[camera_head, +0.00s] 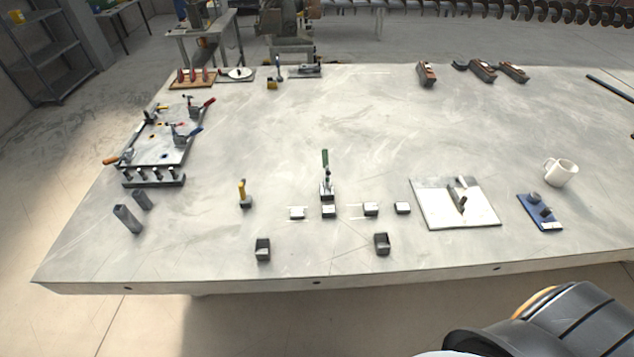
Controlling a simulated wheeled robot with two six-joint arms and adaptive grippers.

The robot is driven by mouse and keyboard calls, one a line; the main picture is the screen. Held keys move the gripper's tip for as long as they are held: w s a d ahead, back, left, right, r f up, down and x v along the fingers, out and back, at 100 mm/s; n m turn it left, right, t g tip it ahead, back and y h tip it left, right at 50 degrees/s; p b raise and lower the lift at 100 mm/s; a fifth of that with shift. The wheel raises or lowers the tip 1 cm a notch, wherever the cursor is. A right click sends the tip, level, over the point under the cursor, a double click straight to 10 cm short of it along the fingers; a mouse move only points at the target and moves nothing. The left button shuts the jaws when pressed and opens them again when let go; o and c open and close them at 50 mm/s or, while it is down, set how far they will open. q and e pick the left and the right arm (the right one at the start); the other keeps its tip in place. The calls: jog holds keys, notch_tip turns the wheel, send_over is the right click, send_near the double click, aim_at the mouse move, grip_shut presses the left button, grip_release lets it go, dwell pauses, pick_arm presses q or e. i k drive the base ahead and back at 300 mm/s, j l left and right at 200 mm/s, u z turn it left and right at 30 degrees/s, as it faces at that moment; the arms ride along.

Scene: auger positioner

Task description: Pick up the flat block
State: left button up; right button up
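Several small light-topped blocks stand in a row near the front middle of the table. They are a far-left block (297,213), a block below the green-handled clamp (328,211), a block right of it (370,209) and a far-right block (402,208). All are low, and I cannot tell which one is the flat block. Neither gripper is in view. Only a dark, rounded part of my own arm shows at the lower right corner.
A green-handled clamp (326,178) stands mid-table. Two dark holders (263,250) (382,244) sit near the front edge. A white plate (427,216), blue plate (538,213) and mug (560,172) are right; a clamp fixture (152,157) is left.

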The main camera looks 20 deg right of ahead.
aim_at(402, 207)
jog(key=z, duration=1.4)
